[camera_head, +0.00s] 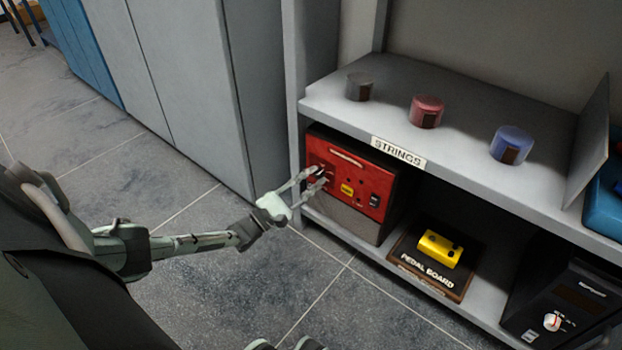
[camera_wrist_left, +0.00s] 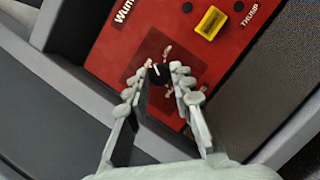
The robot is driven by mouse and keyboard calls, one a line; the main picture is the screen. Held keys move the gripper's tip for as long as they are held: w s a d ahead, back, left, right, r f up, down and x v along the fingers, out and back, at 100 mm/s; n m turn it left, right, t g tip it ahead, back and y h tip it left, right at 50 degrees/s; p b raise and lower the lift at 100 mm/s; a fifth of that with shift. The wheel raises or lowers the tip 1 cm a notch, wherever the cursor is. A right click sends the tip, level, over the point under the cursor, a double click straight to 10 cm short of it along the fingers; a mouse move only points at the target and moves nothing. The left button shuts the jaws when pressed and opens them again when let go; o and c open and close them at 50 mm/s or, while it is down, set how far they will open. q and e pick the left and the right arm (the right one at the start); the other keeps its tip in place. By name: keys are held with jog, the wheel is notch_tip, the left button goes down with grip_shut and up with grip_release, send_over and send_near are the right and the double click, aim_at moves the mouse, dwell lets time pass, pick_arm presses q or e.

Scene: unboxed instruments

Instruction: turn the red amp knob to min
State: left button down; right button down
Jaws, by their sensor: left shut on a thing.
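The red amp (camera_head: 349,184) stands on the lower shelf, its red panel facing out above a grey front. It also fills much of the left wrist view (camera_wrist_left: 125,45). Its dark knob (camera_wrist_left: 158,72) has a light pointer line and sits on a darker red square with light marks around it. My left gripper (camera_head: 320,179) reaches the left part of the panel. In the left wrist view its fingertips (camera_wrist_left: 163,68) are on either side of the knob, shut on it. The fingers hide part of the knob and its marks. My right gripper is not in view.
A yellow pedal (camera_head: 439,249) sits on the dark pedal board (camera_head: 403,262) right of the amp. A black amp (camera_head: 566,308) with a knob stands farther right. Several round tins line the shelf (camera_head: 455,110) above, labelled STRINGS. Floor (camera_head: 250,270) before the shelf is clear.

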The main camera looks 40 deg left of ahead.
pick_arm(q)
jog(key=n+y, duration=0.2)
jog(key=n, duration=0.2)
jog(key=n+t+y, duration=0.1)
jog(key=n+y, duration=0.1)
jog(key=n, duration=0.2)
jog(key=shift+d+t, duration=0.1)
jog(key=shift+t, duration=0.2)
jog(key=shift+w+n, duration=0.1)
jog(key=shift+n, duration=0.4)
jog(key=c, duration=1.3)
grip_release()
jog(key=shift+f, duration=0.1)
jog(key=v, duration=1.2)
